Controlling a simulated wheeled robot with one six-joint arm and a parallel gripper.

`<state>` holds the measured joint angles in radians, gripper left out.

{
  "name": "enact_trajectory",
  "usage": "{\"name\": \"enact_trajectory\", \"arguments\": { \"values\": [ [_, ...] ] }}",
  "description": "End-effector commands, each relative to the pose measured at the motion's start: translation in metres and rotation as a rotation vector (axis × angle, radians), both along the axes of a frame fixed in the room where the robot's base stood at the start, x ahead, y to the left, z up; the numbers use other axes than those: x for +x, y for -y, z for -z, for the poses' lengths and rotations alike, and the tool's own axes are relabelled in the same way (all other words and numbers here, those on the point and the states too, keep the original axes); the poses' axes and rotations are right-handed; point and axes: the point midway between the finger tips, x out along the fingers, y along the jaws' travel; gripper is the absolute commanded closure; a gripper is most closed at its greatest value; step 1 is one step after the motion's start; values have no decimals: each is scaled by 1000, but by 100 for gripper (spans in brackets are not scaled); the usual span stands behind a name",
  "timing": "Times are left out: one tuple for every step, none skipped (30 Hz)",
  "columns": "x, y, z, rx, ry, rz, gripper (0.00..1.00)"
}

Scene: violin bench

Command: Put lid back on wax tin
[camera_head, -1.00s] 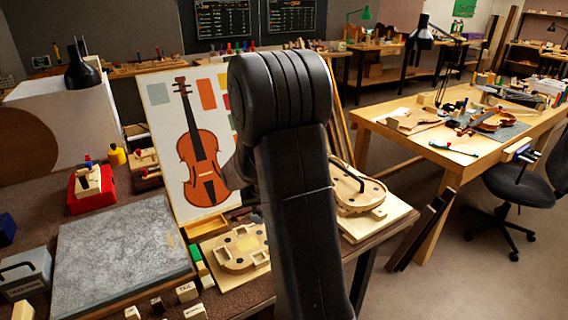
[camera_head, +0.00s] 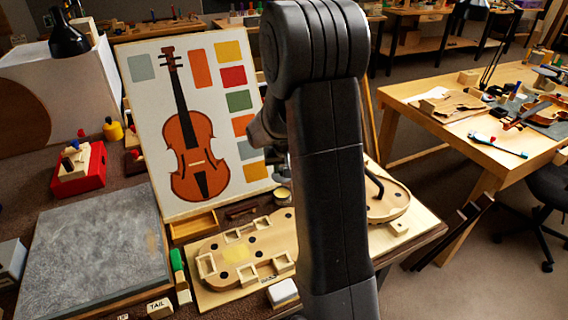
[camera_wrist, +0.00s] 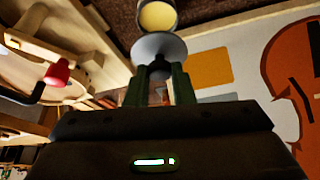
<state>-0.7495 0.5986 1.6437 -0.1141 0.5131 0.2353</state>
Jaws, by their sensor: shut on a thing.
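My gripper (camera_wrist: 160,88) is shut on the grey round lid (camera_wrist: 158,45), holding it by a dark grip piece under the disc in the wrist view. The open wax tin (camera_wrist: 157,17), with pale yellow wax inside, shows just beyond the lid at the top of the wrist view. In the head view the wax tin (camera_head: 283,195) stands on the bench to the right of the violin poster's foot. The lid is above or beside the tin, not seated on it. My arm hides most of the gripper in the head view.
The violin poster (camera_head: 195,70) stands upright close behind the tin. A violin mould board (camera_head: 215,296) with small blocks lies in front, and a violin body (camera_head: 392,205) lies to the right. A grey slab (camera_head: 95,250) covers the left of the bench.

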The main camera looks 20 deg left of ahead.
Motion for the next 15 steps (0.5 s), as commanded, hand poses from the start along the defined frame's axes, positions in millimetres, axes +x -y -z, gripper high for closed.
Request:
{"name": "enact_trajectory", "arguments": {
  "values": [
    [0,0,6,-1,-1,0,100],
    [0,0,9,-1,-1,0,100],
    [0,0,12,-1,-1,0,100],
    [0,0,15,0,0,0,100],
    [0,0,18,0,0,0,100],
    [0,0,22,0,0,0,100],
    [0,0,25,-1,-1,0,100],
    [0,0,29,-1,-1,0,100],
    [0,0,33,-1,0,0,100],
    [0,0,36,-2,-1,0,100],
    [0,0,40,-1,0,0,100],
    [0,0,44,-1,-1,0,100],
    [0,0,46,-1,-1,0,100],
    [0,0,48,0,0,0,100],
    [0,0,51,0,0,0,100]
  ]
}}
